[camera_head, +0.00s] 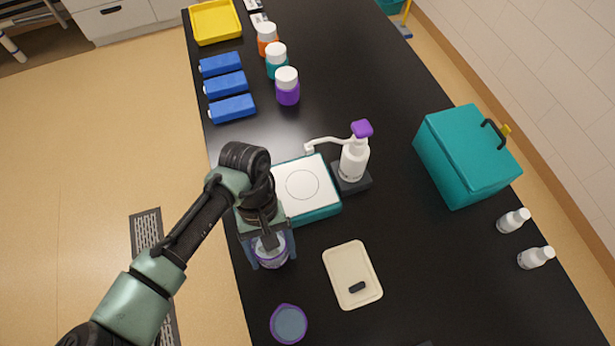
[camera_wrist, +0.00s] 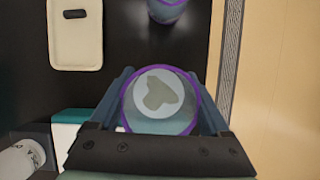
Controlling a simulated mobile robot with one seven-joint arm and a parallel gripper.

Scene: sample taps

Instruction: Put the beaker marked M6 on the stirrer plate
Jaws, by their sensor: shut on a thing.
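My gripper (camera_head: 269,256) is shut on a clear beaker (camera_head: 271,262) with a purple rim, near the table's left edge. In the wrist view the beaker (camera_wrist: 160,105) sits between the two fingers (camera_wrist: 162,98), with a pale patch seen inside the rim. I cannot read any mark on it, nor tell whether it touches the table. The stirrer plate (camera_head: 315,190), a teal base with a white top and a circle, lies just beyond the gripper, and its top looks empty. A second purple-rimmed beaker (camera_head: 289,323) stands nearer; its mark is unreadable.
A white pump bottle (camera_head: 353,163) stands right of the stirrer plate, its spout reaching over toward it. A cream tray (camera_head: 342,262) with a small dark bar (camera_head: 357,287) lies at the front. A teal box (camera_head: 462,160) is at the right. Blue blocks (camera_head: 225,86) lie farther back.

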